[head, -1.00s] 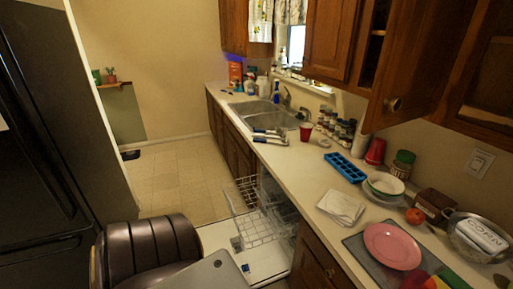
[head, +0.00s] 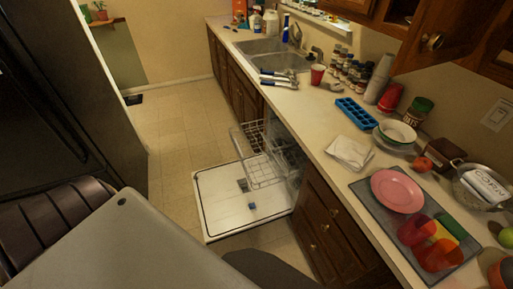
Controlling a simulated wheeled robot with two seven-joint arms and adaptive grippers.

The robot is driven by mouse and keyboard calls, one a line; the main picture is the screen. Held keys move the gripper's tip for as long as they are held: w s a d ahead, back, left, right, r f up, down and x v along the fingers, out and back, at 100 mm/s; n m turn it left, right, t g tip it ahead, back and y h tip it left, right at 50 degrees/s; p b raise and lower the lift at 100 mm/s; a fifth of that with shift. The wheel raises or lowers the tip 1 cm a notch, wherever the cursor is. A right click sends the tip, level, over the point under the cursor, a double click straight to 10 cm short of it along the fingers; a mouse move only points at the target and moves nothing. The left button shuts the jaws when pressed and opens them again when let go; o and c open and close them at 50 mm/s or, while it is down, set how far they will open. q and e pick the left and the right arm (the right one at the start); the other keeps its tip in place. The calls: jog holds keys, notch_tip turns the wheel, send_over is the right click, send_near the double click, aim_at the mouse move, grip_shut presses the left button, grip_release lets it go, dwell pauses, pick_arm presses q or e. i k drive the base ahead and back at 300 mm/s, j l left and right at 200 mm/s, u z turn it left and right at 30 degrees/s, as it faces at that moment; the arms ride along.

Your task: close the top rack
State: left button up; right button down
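The dishwasher's top rack (head: 262,158) is a white wire rack, pulled out from under the counter and hanging over the open door. The dishwasher door (head: 222,205) lies folded down, nearly flat, with its white inner side up. The dishwasher's interior is mostly hidden at this angle; some wire shows at its opening. Neither of my grippers is in view, and nothing visible touches the rack.
A small blue item (head: 251,206) lies on the door. Wooden drawers (head: 325,225) flank the dishwasher on the right. The tiled floor (head: 175,160) left of it is clear. A dark leather-like seat (head: 45,235) stands at lower left. The counter is cluttered.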

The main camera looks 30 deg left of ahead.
aim_at(274, 149)
jog(key=j+u, duration=0.15)
jog(key=u, duration=0.65)
